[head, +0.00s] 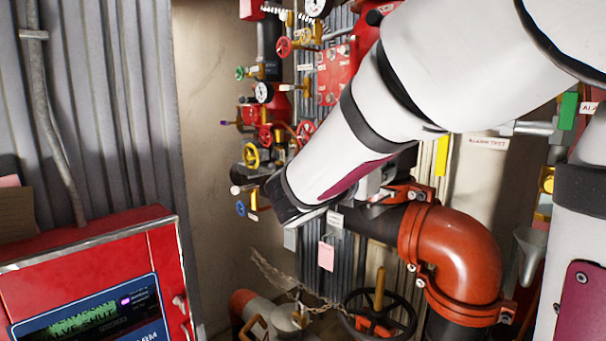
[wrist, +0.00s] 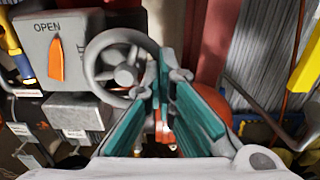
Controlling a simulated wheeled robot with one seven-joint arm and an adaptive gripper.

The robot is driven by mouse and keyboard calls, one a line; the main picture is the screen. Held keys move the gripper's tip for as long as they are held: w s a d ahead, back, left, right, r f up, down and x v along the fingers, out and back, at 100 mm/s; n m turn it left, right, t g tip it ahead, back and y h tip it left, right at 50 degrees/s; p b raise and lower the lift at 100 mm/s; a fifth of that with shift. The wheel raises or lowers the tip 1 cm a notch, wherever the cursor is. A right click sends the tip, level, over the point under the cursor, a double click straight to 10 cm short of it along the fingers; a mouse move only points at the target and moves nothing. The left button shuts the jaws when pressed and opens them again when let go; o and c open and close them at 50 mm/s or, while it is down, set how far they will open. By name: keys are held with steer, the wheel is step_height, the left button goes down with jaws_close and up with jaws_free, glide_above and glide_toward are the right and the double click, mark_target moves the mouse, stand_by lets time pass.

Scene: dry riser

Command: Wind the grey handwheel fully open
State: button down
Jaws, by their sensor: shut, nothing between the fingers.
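In the wrist view the grey handwheel (wrist: 122,77) has a round rim, spokes and a raised hub. It sits just left of my fingertips, at the right edge of a grey box (wrist: 62,72) marked OPEN with an orange pointer (wrist: 56,58). My gripper (wrist: 166,75) has teal pads and its fingertips are together, with nothing held. The left finger overlaps the wheel's right rim in the picture; I cannot tell whether they touch. In the head view my arm hides the handwheel, and my fingers cannot be made out.
A smaller grey box (wrist: 72,111) is below the marked box. A red pipe (wrist: 213,40) and a yellow part (wrist: 308,65) stand to the right. In the head view there are several coloured valves, a red elbow pipe (head: 458,243), a black wheel (head: 398,299) and a red cabinet (head: 95,270).

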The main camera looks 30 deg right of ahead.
steer(key=w+a, duration=0.5)
steer(key=shift+w+a+r+b, duration=0.2)
steer(key=shift+a+b, duration=0.15)
stand_by(1.1)
